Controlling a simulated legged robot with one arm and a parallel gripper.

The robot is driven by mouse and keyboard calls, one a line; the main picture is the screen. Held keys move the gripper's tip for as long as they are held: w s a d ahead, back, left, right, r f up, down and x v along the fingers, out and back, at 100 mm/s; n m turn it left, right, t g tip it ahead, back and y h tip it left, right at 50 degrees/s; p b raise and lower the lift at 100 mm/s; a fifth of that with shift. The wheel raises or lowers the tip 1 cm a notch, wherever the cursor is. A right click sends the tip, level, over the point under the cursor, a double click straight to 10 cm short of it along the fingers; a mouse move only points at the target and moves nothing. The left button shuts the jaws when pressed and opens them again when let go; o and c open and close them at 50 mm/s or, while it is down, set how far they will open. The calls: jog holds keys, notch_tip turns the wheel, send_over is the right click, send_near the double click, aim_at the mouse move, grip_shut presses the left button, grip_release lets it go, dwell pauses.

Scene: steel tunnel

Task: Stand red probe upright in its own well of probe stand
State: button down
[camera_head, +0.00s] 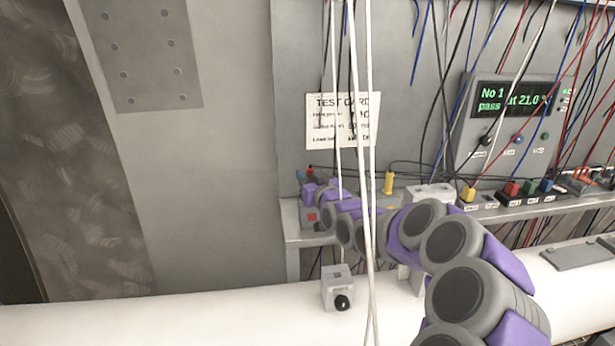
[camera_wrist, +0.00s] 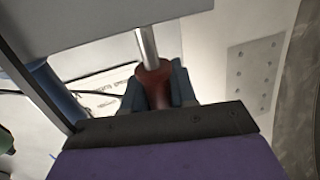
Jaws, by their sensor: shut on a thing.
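The red probe (camera_wrist: 156,88) shows in the wrist view with its dark red handle between my gripper's jaws (camera_wrist: 158,92). Its bright metal shaft (camera_wrist: 148,43) runs toward the top of the picture, where a grey surface cuts it off. My gripper is shut on the handle. In the head view my arm reaches from the lower right to the left end of the shelf, and its own links largely hide the gripper and probe. I cannot clearly make out the probe stand or its wells. A yellow upright piece (camera_head: 388,183) stands on the shelf just right of my gripper.
The grey shelf (camera_head: 292,240) carries coloured blocks, including a yellow one (camera_head: 468,195) and a red one (camera_head: 512,189). White cables (camera_head: 369,150) hang in front of my arm. A test card (camera_head: 342,121) is on the wall. A grey box (camera_head: 337,288) with a black knob sits below on the white pipe (camera_head: 200,325).

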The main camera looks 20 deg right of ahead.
jog(key=shift+f+b, duration=0.75)
jog(key=shift+f, duration=0.85)
jog(key=c, duration=0.8)
grip_release()
jog(key=shift+s+p, duration=0.35)
jog(key=shift+s, duration=3.35)
